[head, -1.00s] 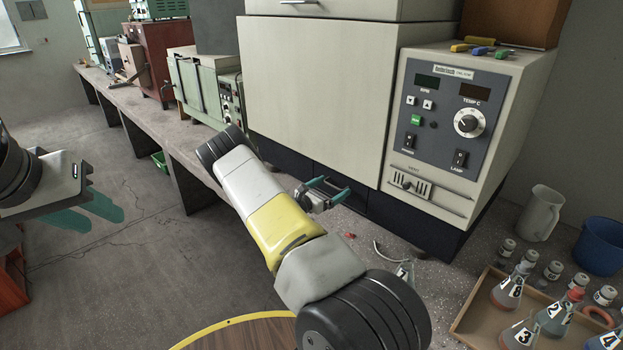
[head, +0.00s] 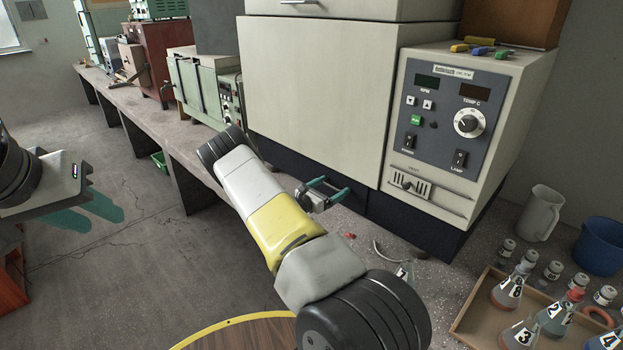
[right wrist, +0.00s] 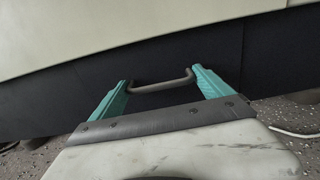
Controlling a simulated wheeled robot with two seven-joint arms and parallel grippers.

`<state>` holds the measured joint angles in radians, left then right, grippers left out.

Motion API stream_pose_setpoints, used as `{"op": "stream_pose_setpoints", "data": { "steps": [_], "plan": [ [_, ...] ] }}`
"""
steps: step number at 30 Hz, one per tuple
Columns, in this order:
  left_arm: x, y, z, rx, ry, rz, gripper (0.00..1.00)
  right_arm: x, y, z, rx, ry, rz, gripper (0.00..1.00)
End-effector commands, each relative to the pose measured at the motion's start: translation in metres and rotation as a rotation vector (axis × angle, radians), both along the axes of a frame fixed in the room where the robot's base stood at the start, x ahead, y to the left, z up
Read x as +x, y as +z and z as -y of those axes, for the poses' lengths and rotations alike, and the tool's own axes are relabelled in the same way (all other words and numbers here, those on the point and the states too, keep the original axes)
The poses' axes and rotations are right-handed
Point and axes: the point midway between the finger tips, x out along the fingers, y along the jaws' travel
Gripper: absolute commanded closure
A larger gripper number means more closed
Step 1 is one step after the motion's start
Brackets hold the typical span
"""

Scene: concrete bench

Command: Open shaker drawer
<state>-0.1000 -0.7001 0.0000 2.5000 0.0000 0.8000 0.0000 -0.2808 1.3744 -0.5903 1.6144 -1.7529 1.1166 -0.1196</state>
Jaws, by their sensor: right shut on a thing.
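The shaker (head: 315,90) is a large cream cabinet with a dark base and a control panel on its right. The drawer (right wrist: 150,101) is a dark front low in that base, with a grey bar handle (right wrist: 150,85). My right gripper (head: 331,187) is at this handle; in the right wrist view its teal fingers (right wrist: 161,84) stand wide apart, one at each end of the bar, shut on it. In the head view the handle is hidden by the gripper. My left gripper (head: 95,212) is open and empty over the floor at the far left.
A wooden tray (head: 478,308) with numbered flasks stands at the lower right of the bench. A white jug (head: 541,213) and a blue bucket (head: 600,246) are behind it. A curved pale piece (head: 385,252) lies on the bench near the shaker.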

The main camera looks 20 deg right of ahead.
Motion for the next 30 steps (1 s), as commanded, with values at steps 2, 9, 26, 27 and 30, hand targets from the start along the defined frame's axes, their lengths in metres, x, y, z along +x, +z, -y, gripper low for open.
{"op": "stream_pose_setpoints", "data": {
  "steps": [2, 9, 26, 27, 30],
  "plan": [
    [0.000, 0.000, 0.000, 0.000, 0.000, 0.000, 0.64, -0.005, -0.001, -0.007, 0.001, -0.004, -0.001, 0.83],
    [0.000, 0.000, 0.000, 0.000, 0.000, 0.000, 0.64, -0.023, -0.001, -0.050, 0.000, -0.003, -0.004, 0.83],
    [0.000, 0.000, 0.000, 0.000, 0.000, 0.000, 0.64, -0.068, -0.001, -0.155, -0.001, -0.006, -0.004, 0.83],
    [0.000, 0.000, 0.000, 0.000, 0.000, 0.000, 0.64, -0.070, -0.001, -0.159, -0.001, -0.007, -0.004, 0.83],
    [0.000, 0.000, 0.000, 0.000, 0.000, 0.000, 0.64, -0.073, -0.001, -0.166, -0.001, -0.008, -0.005, 0.83]
  ]
}}
